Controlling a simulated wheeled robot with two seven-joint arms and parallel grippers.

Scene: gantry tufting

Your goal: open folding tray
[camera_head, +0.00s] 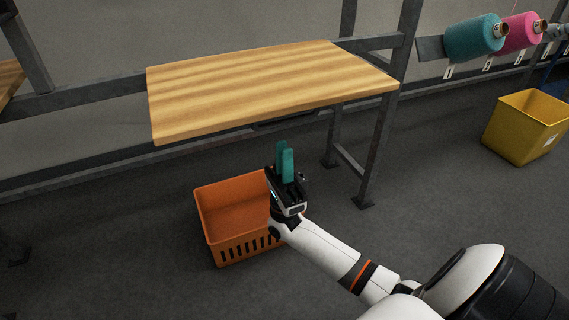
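The folding tray appears to be the wooden panel (265,85) on the grey metal frame, in the upper middle of the head view. It looks roughly level, with its top surface showing. A dark part (285,122) shows under its front edge; its detail is too dim to tell. My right gripper (285,147) points up in front of and below the panel's front edge, apart from it in the picture. Its two teal fingers overlap in this view, so the gap between them cannot be judged. Nothing is seen held. My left gripper is out of view.
An orange basket (235,247) stands on the floor behind my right gripper and appears empty. A frame leg (376,150) stands at the panel's right. A yellow bin (515,135) and teal (470,40) and pink (519,28) yarn cones are at the right.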

